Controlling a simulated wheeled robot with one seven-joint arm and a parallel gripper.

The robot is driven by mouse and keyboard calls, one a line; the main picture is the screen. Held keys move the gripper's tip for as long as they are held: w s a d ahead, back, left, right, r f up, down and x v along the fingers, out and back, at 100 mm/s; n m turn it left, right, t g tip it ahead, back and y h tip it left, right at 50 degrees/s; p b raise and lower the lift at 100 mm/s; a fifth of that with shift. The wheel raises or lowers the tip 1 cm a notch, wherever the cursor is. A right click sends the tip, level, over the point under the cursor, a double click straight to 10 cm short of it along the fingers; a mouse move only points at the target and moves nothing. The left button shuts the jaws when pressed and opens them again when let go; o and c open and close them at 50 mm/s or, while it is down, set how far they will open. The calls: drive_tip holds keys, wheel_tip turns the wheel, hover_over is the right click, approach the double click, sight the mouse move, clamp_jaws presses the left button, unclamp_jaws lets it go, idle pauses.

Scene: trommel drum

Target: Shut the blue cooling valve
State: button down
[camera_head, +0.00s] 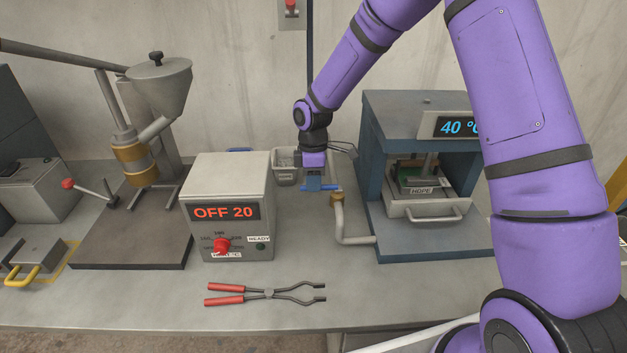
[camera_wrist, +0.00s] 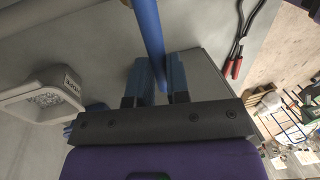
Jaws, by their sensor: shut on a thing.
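The blue valve handle (camera_head: 329,187) sits atop a brass valve body (camera_head: 337,201) on a grey pipe, left of the blue press. In the head view the handle points left, across the upright run of pipe below it. My gripper (camera_head: 314,180) is over the handle's left part, its fingers pointing down and partly hiding it. In the wrist view the handle (camera_wrist: 148,30) is a blue bar running between the two blue fingers of my gripper (camera_wrist: 157,72). The gripper is shut on the handle.
The blue press (camera_head: 373,170) with a 40 °C display stands close on the right. A grey control box (camera_head: 230,175) reading OFF 20 stands left. A grey bin (camera_head: 286,177) is behind the gripper. Red-handled tongs (camera_head: 265,293) lie in front, with bare bench between.

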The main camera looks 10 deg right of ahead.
idle(0.3)
drive_tip(key=c, duration=1.1)
unclamp_jaws()
drive_tip(key=shift+r, duration=0.1)
wheel_tip(320, 180, up, 10)
drive_tip(key=w, duration=0.2)
drive_tip(key=shift+d+r, duration=0.2)
